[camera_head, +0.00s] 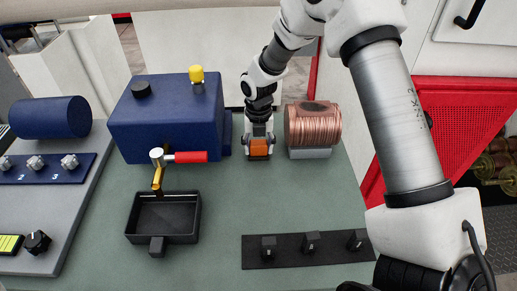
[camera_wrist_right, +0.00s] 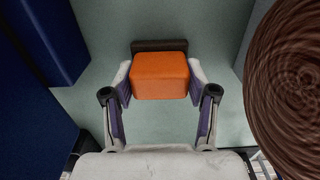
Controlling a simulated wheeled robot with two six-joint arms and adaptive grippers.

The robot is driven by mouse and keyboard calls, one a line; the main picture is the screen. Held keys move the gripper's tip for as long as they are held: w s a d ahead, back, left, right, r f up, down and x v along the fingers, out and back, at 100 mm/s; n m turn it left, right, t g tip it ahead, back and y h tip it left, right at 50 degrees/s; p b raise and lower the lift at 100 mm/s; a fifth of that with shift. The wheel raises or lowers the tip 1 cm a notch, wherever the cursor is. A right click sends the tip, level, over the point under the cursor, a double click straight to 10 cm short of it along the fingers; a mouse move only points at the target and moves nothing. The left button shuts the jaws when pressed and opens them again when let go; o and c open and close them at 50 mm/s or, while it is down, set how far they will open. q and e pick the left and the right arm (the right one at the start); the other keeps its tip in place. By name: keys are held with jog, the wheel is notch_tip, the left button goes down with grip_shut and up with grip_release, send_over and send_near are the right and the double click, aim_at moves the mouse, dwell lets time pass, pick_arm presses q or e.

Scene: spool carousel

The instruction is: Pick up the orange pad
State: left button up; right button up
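The orange pad (camera_head: 259,147) is a small block on the green bench, between the blue box and the copper spool. My right gripper (camera_head: 259,153) is around it from above. In the right wrist view the orange pad (camera_wrist_right: 160,76) is between the two fingertips (camera_wrist_right: 160,85), one close along each side, with no clear gap. Whether they press on it cannot be told. A dark strip shows behind the pad. Whether the pad is off the bench is not clear. My left gripper is not in view.
A blue box (camera_head: 160,125) with a yellow knob stands left of the gripper. A copper spool (camera_head: 313,123) stands close on its right. A black tray (camera_head: 163,217) and a black strip with pegs (camera_head: 306,250) lie nearer. The green bench (camera_head: 220,220) is bare between them.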

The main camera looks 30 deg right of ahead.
aim_at(259, 142)
jog(key=shift+f, duration=0.1)
jog(key=c, duration=0.4)
notch_tip(259, 142, up, 10)
jog(key=shift+f+b, duration=0.1)
jog(key=shift+b, duration=0.55)
jog(key=shift+w, duration=0.1)
jog(key=shift+d, duration=0.1)
jog(key=shift+o, duration=0.9)
